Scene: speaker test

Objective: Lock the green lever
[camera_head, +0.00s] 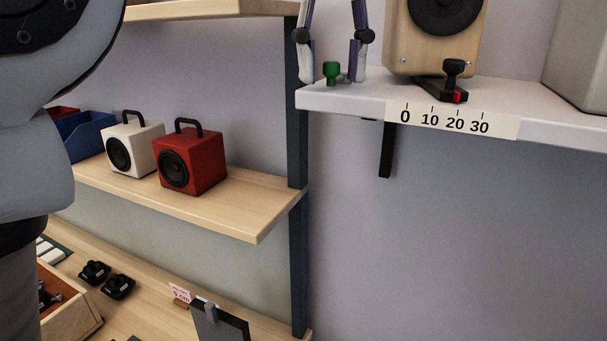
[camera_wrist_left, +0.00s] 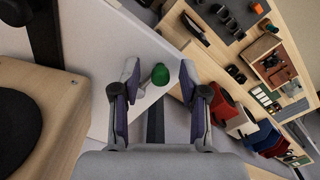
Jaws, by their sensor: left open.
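The green lever (camera_head: 331,70) is a small green knob standing near the left end of the white shelf (camera_head: 350,94). My left gripper (camera_head: 333,78) comes down from above, open, with one finger on each side of the lever and visible gaps to it. In the left wrist view the green lever (camera_wrist_left: 160,74) shows between the two open fingertips (camera_wrist_left: 159,67). Its base is small and hard to make out, so its locked state cannot be told. My right gripper is not in view.
A wooden speaker (camera_head: 432,45) stands on the white shelf, with a black lever (camera_head: 454,72) and a scale label (camera_head: 452,119) in front. A dark post (camera_head: 297,130) is at the left. White (camera_head: 130,148) and red (camera_head: 190,158) speakers sit on a lower wooden shelf.

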